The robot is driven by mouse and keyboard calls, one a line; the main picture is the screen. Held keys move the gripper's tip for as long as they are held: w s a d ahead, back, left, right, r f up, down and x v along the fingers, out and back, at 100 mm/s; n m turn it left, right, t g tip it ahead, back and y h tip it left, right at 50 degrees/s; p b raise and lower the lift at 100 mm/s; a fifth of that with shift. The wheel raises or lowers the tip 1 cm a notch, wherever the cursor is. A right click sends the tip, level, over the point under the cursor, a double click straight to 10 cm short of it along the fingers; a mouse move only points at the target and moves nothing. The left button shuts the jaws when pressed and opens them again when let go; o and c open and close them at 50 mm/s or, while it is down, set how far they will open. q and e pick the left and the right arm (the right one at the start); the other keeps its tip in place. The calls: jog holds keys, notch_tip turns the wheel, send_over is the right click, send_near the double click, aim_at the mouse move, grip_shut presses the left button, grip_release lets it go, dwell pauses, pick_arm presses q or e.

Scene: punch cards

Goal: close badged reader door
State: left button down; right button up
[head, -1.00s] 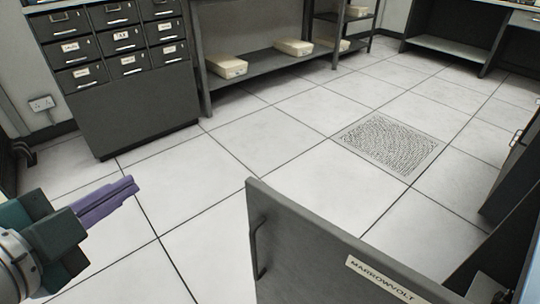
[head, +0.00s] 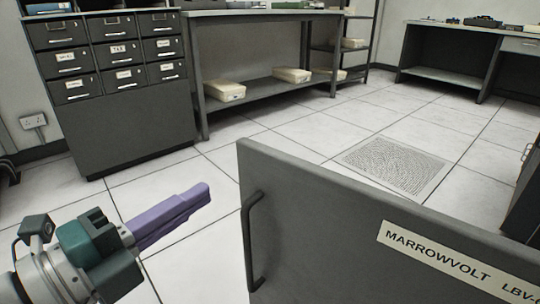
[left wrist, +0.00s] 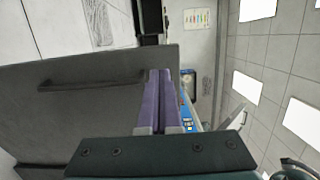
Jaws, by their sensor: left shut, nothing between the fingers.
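The grey reader door (head: 330,225) stands open in the lower right of the head view. It has a dark bar handle (head: 254,240) near its left edge and a pale badge reading MARROWVOLT (head: 440,258). My left gripper (head: 205,193) has purple fingers closed together with nothing between them, left of the door's handle edge and apparently apart from it. In the left wrist view the door (left wrist: 90,110) with its handle (left wrist: 90,80) lies left of the purple fingers (left wrist: 160,100). My right gripper is not in view.
A dark drawer cabinet (head: 135,130) stands at the left, and a workbench (head: 265,95) with pale boxes on its lower shelf runs along the back. Another desk (head: 440,75) is at the back right. The tiled floor between, with a vent grille (head: 393,165), is clear.

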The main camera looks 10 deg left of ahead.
aim_at(246, 167)
pick_arm(q)
jog(key=b+x, duration=0.1)
jog(key=x, duration=0.5)
jog(key=shift+w+d, duration=0.15)
jog(key=shift+w, duration=0.1)
